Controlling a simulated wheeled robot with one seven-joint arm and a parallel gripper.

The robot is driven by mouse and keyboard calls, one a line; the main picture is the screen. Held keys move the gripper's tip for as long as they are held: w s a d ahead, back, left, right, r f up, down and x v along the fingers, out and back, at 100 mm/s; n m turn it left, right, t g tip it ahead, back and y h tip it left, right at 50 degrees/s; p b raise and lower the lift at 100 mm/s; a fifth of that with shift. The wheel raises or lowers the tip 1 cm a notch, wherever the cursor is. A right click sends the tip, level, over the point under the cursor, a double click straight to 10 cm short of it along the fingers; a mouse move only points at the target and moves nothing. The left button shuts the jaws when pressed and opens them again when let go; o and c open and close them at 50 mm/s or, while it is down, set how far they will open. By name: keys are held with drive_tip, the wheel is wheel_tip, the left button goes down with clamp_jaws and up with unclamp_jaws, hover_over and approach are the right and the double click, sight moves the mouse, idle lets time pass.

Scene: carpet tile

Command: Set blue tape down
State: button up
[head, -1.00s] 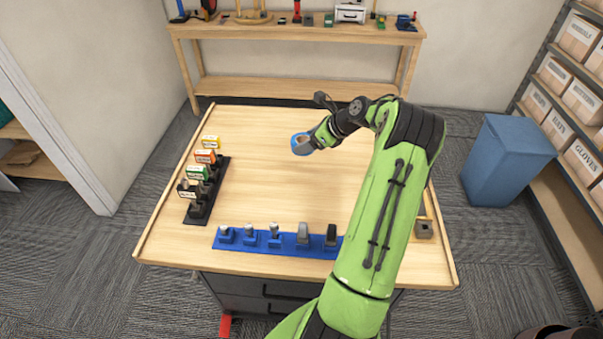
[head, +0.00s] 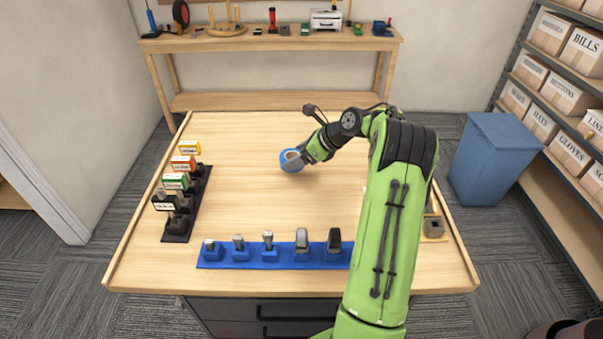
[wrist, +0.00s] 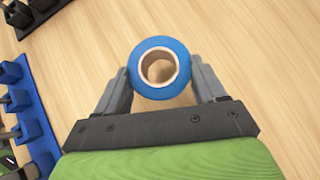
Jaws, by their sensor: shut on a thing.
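The blue tape (head: 291,161) is a roll with a tan core, held over the bare middle of the wooden table (head: 250,200). My gripper (head: 305,157) is shut on it. In the wrist view the blue tape (wrist: 135,74) sits between the two grey fingers of my gripper (wrist: 160,82), its open core facing the camera. Wood grain shows through the core. I cannot tell whether the roll touches the tabletop.
A blue rack (head: 285,262) with several tools lies along the near edge. A black rack (head: 179,228) with several small labelled boxes stands at the left. A blue bin (head: 494,160) stands on the floor at the right. The table's middle and back are clear.

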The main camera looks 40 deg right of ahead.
wheel_tip(320, 180, down, 4)
drive_tip(key=shift+b, duration=0.6)
drive_tip(key=shift+r, duration=0.1)
drive_tip(key=o, duration=1.1)
drive_tip(key=shift+c, duration=0.2)
